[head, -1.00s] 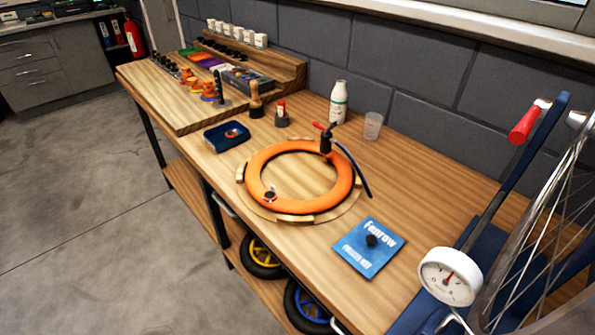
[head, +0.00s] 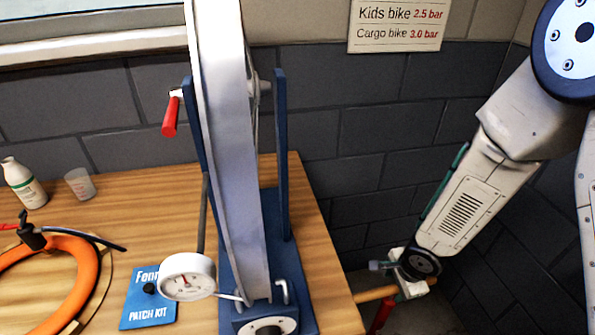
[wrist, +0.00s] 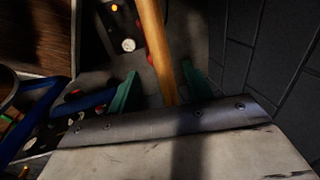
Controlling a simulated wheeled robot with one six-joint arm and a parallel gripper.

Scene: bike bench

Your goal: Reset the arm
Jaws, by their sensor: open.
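My arm reaches down on the right side of the head view, past the right end of the bench. Its far end is low there, and I cannot make out the jaws in that view. In the wrist view my gripper (wrist: 160,72) shows two green fingers spread apart. A wooden bar (wrist: 154,45) runs through the view between the fingers; I cannot tell how far it is from them. A wooden bar (head: 376,293) also shows beside my arm's end in the head view.
The wooden bench (head: 150,215) carries a wheel (head: 225,130) in a blue stand, a pressure gauge (head: 187,277), a blue patch kit (head: 140,308) and an orange tube (head: 75,275). A grey block wall (head: 380,130) stands close behind the bench and arm.

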